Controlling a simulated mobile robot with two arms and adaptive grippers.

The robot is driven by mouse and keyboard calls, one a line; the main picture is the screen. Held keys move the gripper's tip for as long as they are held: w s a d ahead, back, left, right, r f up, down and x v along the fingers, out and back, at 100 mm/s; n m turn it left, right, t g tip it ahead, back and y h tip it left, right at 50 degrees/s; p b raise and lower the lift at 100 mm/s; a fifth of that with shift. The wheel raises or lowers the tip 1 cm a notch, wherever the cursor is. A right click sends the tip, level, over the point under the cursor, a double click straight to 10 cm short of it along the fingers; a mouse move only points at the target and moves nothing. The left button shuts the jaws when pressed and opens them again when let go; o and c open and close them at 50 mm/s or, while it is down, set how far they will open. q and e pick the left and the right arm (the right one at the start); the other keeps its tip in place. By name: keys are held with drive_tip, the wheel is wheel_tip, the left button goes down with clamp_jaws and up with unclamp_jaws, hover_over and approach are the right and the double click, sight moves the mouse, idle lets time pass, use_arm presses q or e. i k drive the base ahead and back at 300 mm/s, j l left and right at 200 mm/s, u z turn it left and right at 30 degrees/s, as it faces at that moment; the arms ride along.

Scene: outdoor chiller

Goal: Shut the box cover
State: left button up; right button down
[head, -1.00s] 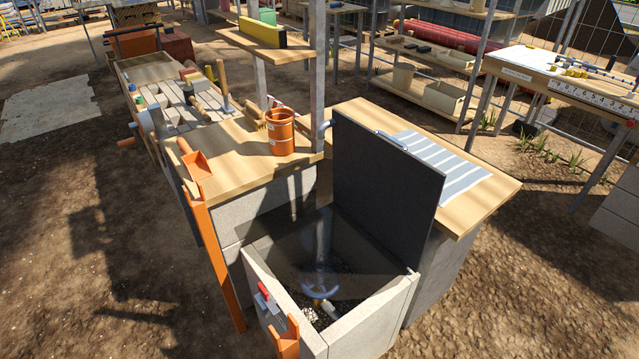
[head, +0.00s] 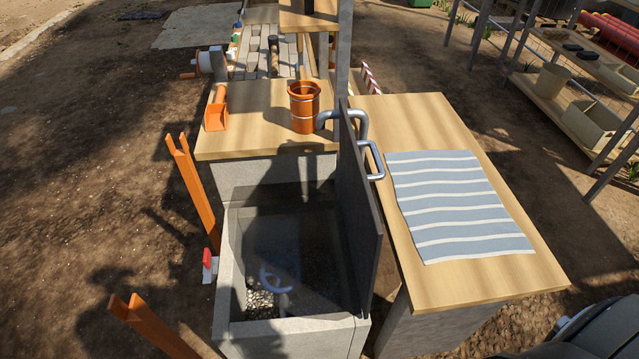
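The box (head: 345,335) is an open concrete pit with gravel and a blue-grey valve wheel (head: 280,273) inside. Its dark cover (head: 362,215) stands upright along the box's right side, seen nearly edge-on. A grey metal handle (head: 373,160) sits on the cover's right face, on the side away from the opening. Neither gripper shows in the head view. A dark rounded part at the bottom right corner looks like part of my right arm, well apart from the cover.
A wooden table with a striped cloth (head: 458,205) stands right of the cover. A bench behind the box holds an orange pot (head: 304,107) and an orange scoop (head: 216,112). Orange posts (head: 196,187) and a red-handled fitting (head: 208,266) stand left of the box. Bare ground lies further left.

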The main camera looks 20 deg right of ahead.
sight(363, 226)
drive_tip(key=k+l, duration=0.1)
drive_tip(key=l, duration=0.4)
drive_tip(key=k+l, duration=0.1)
drive_tip(key=l, duration=0.4)
drive_tip(key=k+l, duration=0.1)
drive_tip(key=l, duration=0.4)
